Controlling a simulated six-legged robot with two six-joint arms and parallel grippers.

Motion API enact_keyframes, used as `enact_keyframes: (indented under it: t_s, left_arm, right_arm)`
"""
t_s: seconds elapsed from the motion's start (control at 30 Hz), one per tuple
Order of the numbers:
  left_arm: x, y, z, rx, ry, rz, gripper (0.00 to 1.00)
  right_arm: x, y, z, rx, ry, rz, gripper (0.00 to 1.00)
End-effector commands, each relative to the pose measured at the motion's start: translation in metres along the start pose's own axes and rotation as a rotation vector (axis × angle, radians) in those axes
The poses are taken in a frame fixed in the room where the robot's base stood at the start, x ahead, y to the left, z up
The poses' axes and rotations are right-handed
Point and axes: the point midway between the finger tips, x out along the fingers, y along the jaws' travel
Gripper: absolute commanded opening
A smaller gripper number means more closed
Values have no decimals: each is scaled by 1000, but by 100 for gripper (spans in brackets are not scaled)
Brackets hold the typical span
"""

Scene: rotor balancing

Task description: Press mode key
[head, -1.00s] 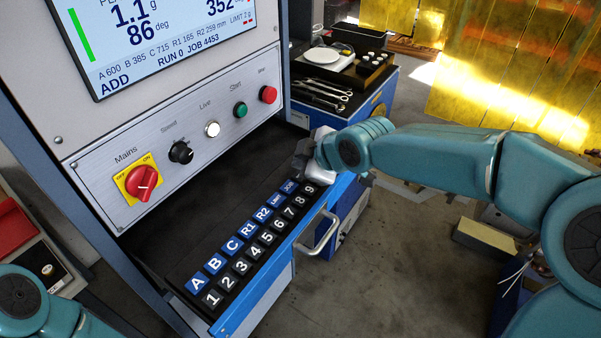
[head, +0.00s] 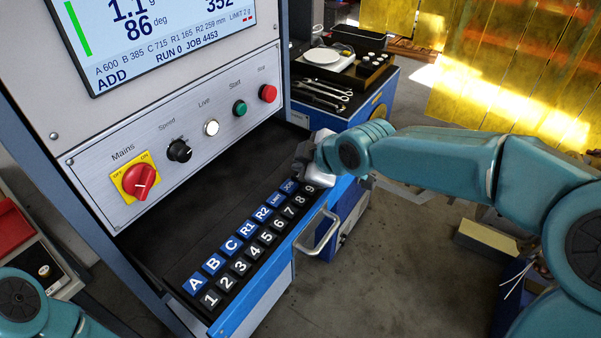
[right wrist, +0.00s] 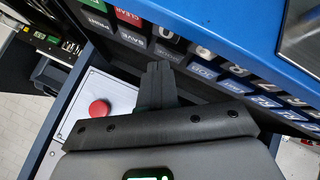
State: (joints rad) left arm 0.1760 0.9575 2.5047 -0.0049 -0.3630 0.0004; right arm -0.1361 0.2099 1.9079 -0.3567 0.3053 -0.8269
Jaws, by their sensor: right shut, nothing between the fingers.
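The keypad (head: 255,240) lies on the pulled-out shelf below the machine's panel, with blue keys A, B, C, R1, R2 and others behind a row of black number keys. My right gripper (head: 306,172) is over its far right end and hides the keys there. In the right wrist view its closed fingers (right wrist: 158,75) point at the keypad near the red CLEAR key (right wrist: 128,17) and the blue JOB key (right wrist: 203,72). The screen (head: 165,35) reads ADD. My left gripper is out of view.
The panel holds a red mains switch (head: 139,180), a speed knob (head: 179,151), a green start button (head: 240,108) and a red button (head: 268,93). A drawer handle (head: 322,235) sticks out in front. A blue bench (head: 380,90) with tools stands behind.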

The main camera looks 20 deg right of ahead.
Motion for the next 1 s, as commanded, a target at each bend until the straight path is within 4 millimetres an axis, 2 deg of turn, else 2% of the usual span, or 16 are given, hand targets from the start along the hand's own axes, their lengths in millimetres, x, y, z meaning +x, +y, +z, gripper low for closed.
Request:
enact_keyframes:
  t_s: [0.63,1.0]
  left_arm:
    - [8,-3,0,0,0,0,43]
    - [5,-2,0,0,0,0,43]
  right_arm:
    - [6,-4,4,0,0,-1,0]
    - [4,-3,3,0,-1,-1,0]
